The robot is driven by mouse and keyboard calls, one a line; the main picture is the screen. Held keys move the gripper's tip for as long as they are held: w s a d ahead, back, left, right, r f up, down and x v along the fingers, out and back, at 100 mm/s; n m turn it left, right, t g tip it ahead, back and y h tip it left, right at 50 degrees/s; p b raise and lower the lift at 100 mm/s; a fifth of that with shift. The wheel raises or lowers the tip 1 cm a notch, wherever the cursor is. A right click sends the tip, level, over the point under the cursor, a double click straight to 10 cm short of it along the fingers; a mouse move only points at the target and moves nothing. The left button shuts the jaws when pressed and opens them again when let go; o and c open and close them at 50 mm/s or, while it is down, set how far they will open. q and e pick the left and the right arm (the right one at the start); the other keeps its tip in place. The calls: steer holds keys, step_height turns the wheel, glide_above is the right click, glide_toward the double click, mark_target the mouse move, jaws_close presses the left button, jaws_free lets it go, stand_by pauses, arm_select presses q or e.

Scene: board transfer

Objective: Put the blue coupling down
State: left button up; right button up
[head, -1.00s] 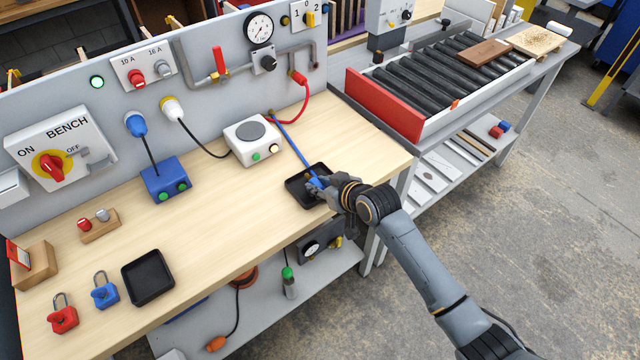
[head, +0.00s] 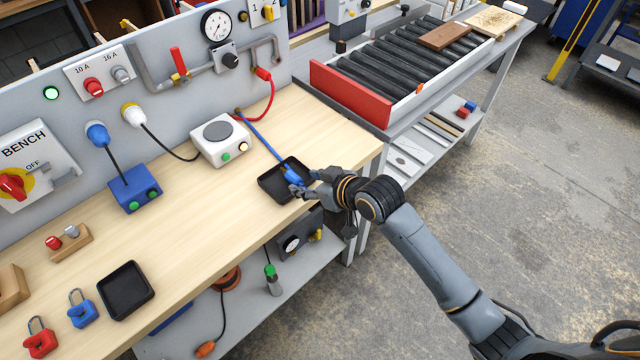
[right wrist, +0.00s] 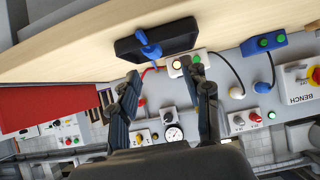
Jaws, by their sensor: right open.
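The blue coupling (head: 293,176) is on the end of a blue hose and lies in a small black tray (head: 268,190) at the bench's front edge. My right gripper (head: 301,190) is at the tray's right front side, partly in front of the coupling in the head view. In the right wrist view its two fingers (right wrist: 162,84) are spread apart with nothing between them. The coupling (right wrist: 148,46) shows there against the dark tray (right wrist: 184,36), beyond the fingertips. My left gripper is not in view.
A white box with a grey disc (head: 220,140) and a blue box (head: 135,192) stand on the bench (head: 200,225). A second black tray (head: 126,290) and red and blue padlocks are at the front left. A roller conveyor (head: 400,75) stands at the right. The bench middle is clear.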

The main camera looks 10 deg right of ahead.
steer(key=v, duration=0.5)
steer(key=s+d+f+m+g+h, duration=0.15)
steer(key=d+f, duration=0.25)
steer(key=f, duration=0.7)
steer(key=d+f+m+h, duration=0.2)
steer(key=d+f, duration=0.2)
steer(key=f, duration=0.7)
steer(key=s+d+f+g+h, duration=0.1)
steer(key=s+d+f, duration=0.1)
steer(key=s+f, duration=0.35)
steer(key=s+d+f+g+h, duration=0.1)
steer(key=s+d+f, duration=0.15)
steer(key=f, duration=0.55)
steer(key=s+d+f+g, duration=0.1)
steer(key=s+f, duration=0.4)
steer(key=s, duration=0.6)
steer(key=s+d+f+m+g, duration=0.1)
steer(key=s+f, duration=0.5)
steer(key=s, duration=0.6)
steer(key=s+d+f+g+h, duration=0.1)
steer(key=s+f, duration=0.4)
steer(key=s, duration=0.6)
steer(key=shift+s+d+f+g, duration=0.25)
steer(key=shift+d+g, duration=0.35)
steer(key=shift+g, duration=0.15)
steer(key=shift+w, duration=0.1)
